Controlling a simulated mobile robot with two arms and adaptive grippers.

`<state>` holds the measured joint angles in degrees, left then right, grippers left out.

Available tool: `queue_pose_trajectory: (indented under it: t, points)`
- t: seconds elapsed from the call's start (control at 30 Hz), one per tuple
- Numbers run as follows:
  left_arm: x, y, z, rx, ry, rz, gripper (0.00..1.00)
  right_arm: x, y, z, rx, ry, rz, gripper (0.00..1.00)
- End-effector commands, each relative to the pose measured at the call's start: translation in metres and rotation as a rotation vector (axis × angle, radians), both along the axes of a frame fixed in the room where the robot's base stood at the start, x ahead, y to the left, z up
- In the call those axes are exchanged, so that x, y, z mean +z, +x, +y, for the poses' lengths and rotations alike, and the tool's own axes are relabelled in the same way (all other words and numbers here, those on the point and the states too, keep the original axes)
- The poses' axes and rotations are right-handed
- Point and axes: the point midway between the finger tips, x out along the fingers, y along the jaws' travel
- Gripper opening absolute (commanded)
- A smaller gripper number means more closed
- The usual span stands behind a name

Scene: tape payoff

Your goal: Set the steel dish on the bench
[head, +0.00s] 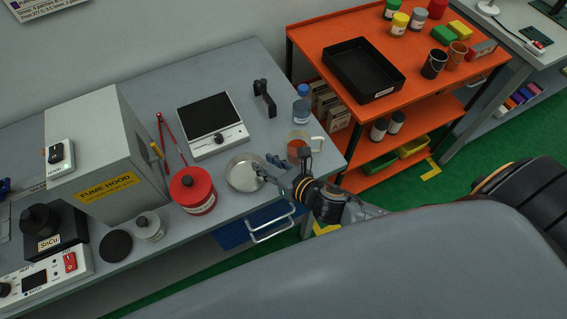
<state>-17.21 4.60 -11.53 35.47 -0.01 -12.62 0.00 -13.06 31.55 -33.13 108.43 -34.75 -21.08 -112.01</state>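The steel dish (241,173) is a round, shallow, shiny pan in the head view, over the front part of the grey bench (232,205), right of the red can. I cannot tell whether its base touches the bench or is slightly above it. My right gripper (269,168) comes in from the right, with its fingertips at the dish's right rim. One fingertip overlaps the rim, but the gap between the fingers is too small to judge a grip. The dish looks empty and about level. My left gripper is not in view.
A red can (193,191) stands close left of the dish. A hotplate (213,125) is behind it, and a glass beaker (300,146) and a blue-capped bottle (301,105) stand to the right. A fume hood (100,150) is farther left. An orange cart (420,80) stands at the right.

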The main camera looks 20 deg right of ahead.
Motion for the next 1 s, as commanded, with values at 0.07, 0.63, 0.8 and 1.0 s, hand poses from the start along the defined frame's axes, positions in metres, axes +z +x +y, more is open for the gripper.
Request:
queue_pose_trajectory:
  t: [0.07,0.63,0.8,1.0]
  points:
    - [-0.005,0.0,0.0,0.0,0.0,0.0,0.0,0.004,-0.019,-0.007,0.001,-0.001,0.004,0.34]
    - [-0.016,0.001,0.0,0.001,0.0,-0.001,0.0,0.033,-0.075,-0.028,-0.001,0.001,-0.001,0.34]
    - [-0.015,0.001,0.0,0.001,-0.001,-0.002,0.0,0.033,-0.075,-0.028,-0.001,0.001,-0.001,0.34]
    - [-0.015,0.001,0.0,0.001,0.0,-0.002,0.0,0.033,-0.075,-0.028,-0.001,0.001,-0.001,0.34]
